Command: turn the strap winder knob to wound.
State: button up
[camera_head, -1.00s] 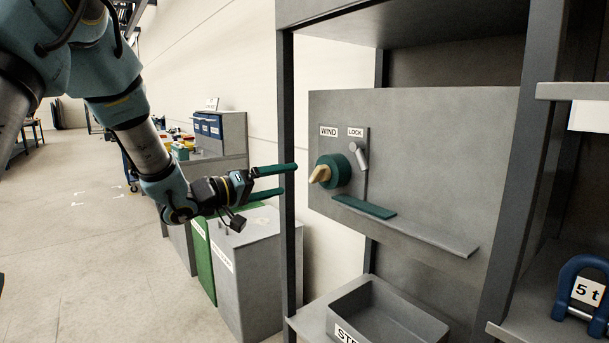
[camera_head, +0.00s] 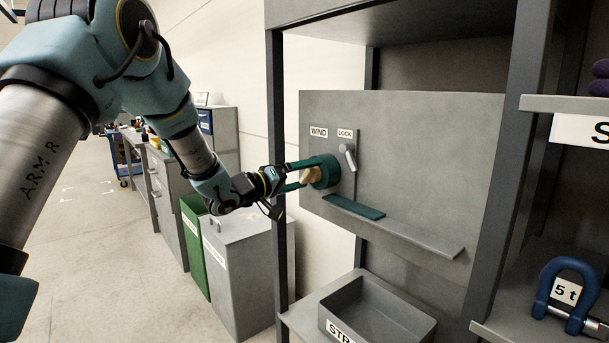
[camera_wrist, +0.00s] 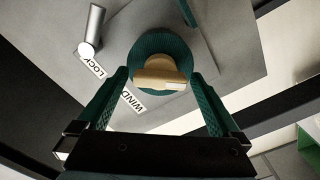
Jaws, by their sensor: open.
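The winder knob is a round green disc (camera_head: 326,171) with a tan grip (camera_head: 309,175) on the grey panel, under the WIND label (camera_head: 319,132). In the wrist view the tan grip (camera_wrist: 161,74) lies crosswise in front of the green disc (camera_wrist: 150,47). My gripper (camera_head: 301,174) is open, its two green fingers reaching to the knob. In the wrist view my gripper (camera_wrist: 160,80) has one finger on each side of the tan grip, with gaps showing. I cannot tell whether a finger touches the disc.
A silver lock lever (camera_head: 348,157) sits right of the knob, under the LOCK label (camera_head: 345,133). A grey ledge (camera_head: 420,238) with a green strap piece (camera_head: 354,207) runs below. A shelf post (camera_head: 276,130) stands close beside my gripper. A grey bin (camera_head: 375,318) is underneath.

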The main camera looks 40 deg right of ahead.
jog(key=c, duration=1.3)
jog(key=shift+f+m+b, duration=0.1)
jog(key=shift+m+b, duration=0.2)
jog(key=shift+b, duration=0.05)
